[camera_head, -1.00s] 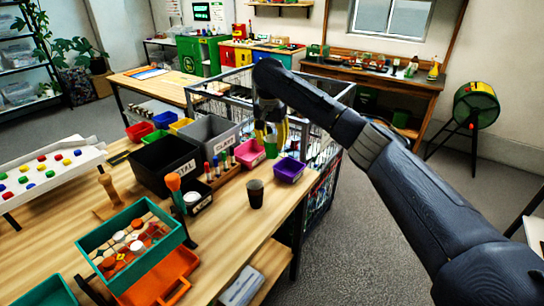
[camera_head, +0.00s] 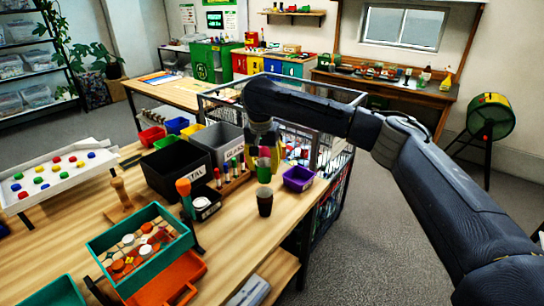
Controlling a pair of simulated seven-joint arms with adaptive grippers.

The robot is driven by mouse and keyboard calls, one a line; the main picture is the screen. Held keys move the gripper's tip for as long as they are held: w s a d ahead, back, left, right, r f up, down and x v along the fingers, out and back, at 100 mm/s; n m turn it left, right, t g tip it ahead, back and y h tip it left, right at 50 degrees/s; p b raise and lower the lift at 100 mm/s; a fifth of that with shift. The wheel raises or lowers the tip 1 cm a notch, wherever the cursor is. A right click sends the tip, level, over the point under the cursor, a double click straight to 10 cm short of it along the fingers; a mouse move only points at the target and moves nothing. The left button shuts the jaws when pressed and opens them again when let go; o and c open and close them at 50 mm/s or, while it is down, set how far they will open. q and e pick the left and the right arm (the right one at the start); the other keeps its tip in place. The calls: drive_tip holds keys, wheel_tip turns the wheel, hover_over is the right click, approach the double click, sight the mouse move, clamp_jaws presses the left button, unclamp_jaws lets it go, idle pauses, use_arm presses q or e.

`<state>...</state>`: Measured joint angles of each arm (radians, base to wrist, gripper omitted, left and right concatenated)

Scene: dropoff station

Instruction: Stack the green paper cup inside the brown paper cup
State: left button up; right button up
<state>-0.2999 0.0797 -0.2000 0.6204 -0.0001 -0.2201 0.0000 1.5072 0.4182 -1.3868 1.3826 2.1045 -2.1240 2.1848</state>
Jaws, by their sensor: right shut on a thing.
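The brown paper cup (camera_head: 264,204) stands upright near the front right edge of the wooden table (camera_head: 236,222). The green paper cup (camera_head: 264,174) hangs right above it in the picture, held in my right gripper (camera_head: 265,160). The gripper points down, and its yellow fingers are shut on the green cup. The green cup looks upright, and a small gap seems to show between it and the brown cup's rim. I cannot tell exactly how well the two line up in depth. My left gripper is not in view.
A purple bin (camera_head: 298,179) stands just right of the cups. A rack of markers (camera_head: 230,182) and a black bin (camera_head: 172,172) are to the left. A teal tray (camera_head: 118,266) lies front left. The wire cage (camera_head: 330,170) is beyond the table's right side. Table around the brown cup is clear in front.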

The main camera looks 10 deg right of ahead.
sight(264, 178)
drive_tip(key=shift+f, duration=2.6)
drive_tip(key=shift+f, duration=0.1)
drive_tip(key=o, duration=0.8)
drive_tip(key=shift+o, duration=0.2)
drive_tip(key=shift+r, duration=4.55)
drive_tip(key=shift+a, duration=0.1)
